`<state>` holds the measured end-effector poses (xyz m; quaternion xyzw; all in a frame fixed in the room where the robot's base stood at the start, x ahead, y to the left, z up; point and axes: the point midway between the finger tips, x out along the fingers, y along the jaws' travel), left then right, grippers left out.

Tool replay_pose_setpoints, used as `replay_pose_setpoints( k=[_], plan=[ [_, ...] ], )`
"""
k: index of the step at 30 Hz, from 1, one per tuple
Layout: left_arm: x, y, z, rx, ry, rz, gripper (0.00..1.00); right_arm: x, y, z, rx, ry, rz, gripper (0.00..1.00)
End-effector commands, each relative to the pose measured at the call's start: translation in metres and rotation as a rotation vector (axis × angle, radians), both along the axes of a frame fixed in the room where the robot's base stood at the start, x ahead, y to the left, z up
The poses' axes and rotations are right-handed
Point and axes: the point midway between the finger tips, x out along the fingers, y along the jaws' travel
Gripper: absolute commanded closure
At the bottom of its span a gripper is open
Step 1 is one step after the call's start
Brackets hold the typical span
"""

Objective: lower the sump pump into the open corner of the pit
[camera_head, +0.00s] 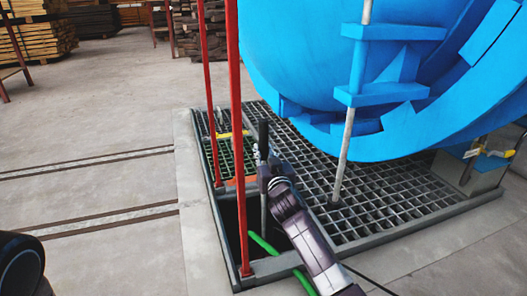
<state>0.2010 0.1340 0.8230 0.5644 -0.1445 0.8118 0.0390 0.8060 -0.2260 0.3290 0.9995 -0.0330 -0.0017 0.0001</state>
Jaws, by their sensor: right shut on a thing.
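My right gripper (265,172) is shut around an upright rod with a black grip on top (263,132); the grey rod runs down below it. The rod appears to be the sump pump's handle. The pump body cannot be made out. The open corner of the pit (229,226) is a dark gap in the grating at the near left, and the rod's lower end is over or inside it; I cannot tell how deep. A green hose (262,243) shows there, partly behind my right arm. My left gripper is not in view.
Red posts (236,120) stand along the pit's left side, one close left of my gripper. Metal grating (385,203) covers the rest of the pit. The big blue autoclave (330,60) overhangs it, with a grey pole (345,150) in front. The floor at left is clear.

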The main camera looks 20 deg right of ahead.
Motion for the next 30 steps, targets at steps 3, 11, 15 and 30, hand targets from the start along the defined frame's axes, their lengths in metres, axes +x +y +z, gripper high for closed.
replay_pose_setpoints(
  k=[3, 11, 15, 30],
  plan=[
    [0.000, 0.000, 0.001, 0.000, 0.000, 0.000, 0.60, 0.001, 0.001, 0.009, 0.000, -0.017, 0.003, 1.00],
    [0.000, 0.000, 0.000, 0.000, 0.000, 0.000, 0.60, 0.001, 0.001, 0.008, 0.001, -0.016, 0.003, 1.00],
    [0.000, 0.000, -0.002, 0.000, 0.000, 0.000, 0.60, 0.001, 0.001, 0.006, 0.001, -0.016, 0.003, 1.00],
    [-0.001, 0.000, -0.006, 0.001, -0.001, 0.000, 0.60, 0.001, 0.001, -0.001, 0.001, -0.017, 0.003, 0.76]
  ],
)
